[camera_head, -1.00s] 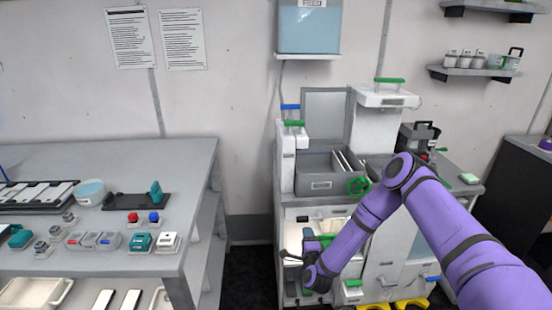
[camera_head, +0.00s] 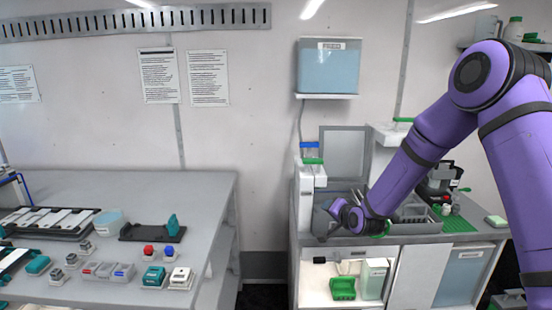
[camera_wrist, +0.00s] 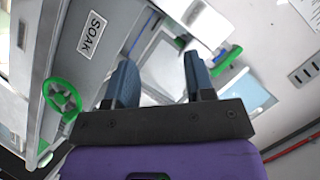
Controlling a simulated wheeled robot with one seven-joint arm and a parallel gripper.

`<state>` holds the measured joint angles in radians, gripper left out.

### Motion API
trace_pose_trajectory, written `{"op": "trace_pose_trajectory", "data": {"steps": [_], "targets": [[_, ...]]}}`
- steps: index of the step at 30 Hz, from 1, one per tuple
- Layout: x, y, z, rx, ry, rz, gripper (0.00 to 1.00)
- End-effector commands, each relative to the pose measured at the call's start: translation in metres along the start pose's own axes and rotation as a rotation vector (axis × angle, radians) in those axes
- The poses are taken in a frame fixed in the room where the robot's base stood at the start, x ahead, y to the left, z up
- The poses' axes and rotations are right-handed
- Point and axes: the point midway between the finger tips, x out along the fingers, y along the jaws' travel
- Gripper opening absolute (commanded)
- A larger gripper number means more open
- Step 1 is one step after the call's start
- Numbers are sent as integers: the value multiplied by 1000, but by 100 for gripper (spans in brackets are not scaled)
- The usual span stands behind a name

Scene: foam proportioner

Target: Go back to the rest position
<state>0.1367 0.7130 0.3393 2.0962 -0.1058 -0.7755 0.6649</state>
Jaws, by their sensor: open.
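My gripper (camera_head: 325,221) is at the end of my purple arm, in front of the machine at the right bench in the head view. In the wrist view my gripper (camera_wrist: 160,82) is open, its two dark blue-grey fingers apart with nothing held between them. The wrist view shows a grey panel with a "SOAK" label (camera_wrist: 92,33) and a green handwheel (camera_wrist: 62,98) at the left, apart from the fingers. In the head view my forearm hides part of the machine (camera_head: 312,185).
A grey table (camera_head: 205,200) with red and blue buttons and several small blocks stands at the left. The right bench has an open compartment (camera_head: 318,285) with a green crate (camera_head: 342,288) below my gripper. A blue tank (camera_head: 328,68) hangs on the wall. The gap between the tables is clear.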

Motion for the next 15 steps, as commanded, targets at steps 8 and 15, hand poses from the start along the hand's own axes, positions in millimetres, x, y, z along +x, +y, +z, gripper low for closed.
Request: {"op": "trace_pose_trajectory", "data": {"steps": [8, 15], "targets": [[-69, -39, -44, -191, -70, 111, 49], [-139, -62, -70, -324, -129, 214, 49]]}}
